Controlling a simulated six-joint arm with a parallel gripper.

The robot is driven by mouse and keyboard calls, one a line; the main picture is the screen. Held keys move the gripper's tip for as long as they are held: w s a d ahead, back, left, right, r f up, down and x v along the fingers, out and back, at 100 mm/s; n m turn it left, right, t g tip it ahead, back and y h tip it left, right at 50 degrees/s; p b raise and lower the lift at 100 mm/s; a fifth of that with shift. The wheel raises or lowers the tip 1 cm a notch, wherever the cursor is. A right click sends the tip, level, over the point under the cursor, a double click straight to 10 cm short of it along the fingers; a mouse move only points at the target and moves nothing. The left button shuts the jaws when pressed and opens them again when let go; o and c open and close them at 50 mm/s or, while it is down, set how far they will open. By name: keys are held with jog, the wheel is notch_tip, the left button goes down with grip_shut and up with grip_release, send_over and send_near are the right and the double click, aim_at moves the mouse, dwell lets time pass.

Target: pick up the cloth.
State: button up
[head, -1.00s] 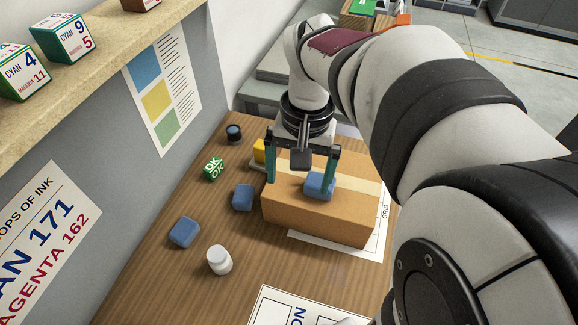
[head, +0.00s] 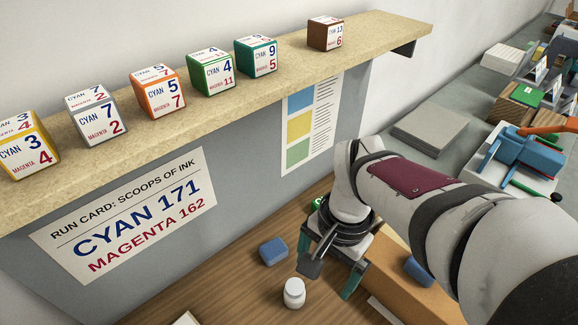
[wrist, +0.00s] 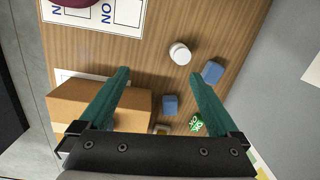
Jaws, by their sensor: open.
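I cannot make out a cloth for certain. A maroon thing (wrist: 72,2) is cut off at the top edge of the wrist view, over a white printed sheet (wrist: 95,17). I cannot tell whether it is cloth. My gripper (head: 328,274) is open and empty above the wooden table, between a white jar and a cardboard box in the head view. In the wrist view its two teal fingers (wrist: 159,73) are wide apart, with bare wood between their tips.
The cardboard box (wrist: 97,103) stands by the left finger; a blue block (head: 420,270) sits on it. A blue block (head: 273,250), the white jar (head: 294,293) and a green OK cube (wrist: 196,123) stand nearby. Another blue block (wrist: 170,103) is between the fingers. A shelf (head: 250,83) holds several cubes.

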jog(key=w+a+f+m, duration=0.1)
jog(key=w+a+f, duration=0.25)
jog(key=w, duration=0.25)
jog(key=w+a+f+m, duration=0.1)
jog(key=w+a+f, duration=0.2)
jog(key=w+f, duration=0.15)
jog(key=m+h, duration=0.1)
send_over(274, 247)
jog(key=f, duration=0.5)
jog(key=shift+s+d, duration=0.2)
jog(key=shift+s, duration=0.1)
jog(key=f, duration=0.8)
jog(key=shift+w+a+f, duration=0.15)
jog(key=shift+w+a, duration=0.1)
jog(key=c, duration=1.4)
jog(key=shift+r, duration=0.2)
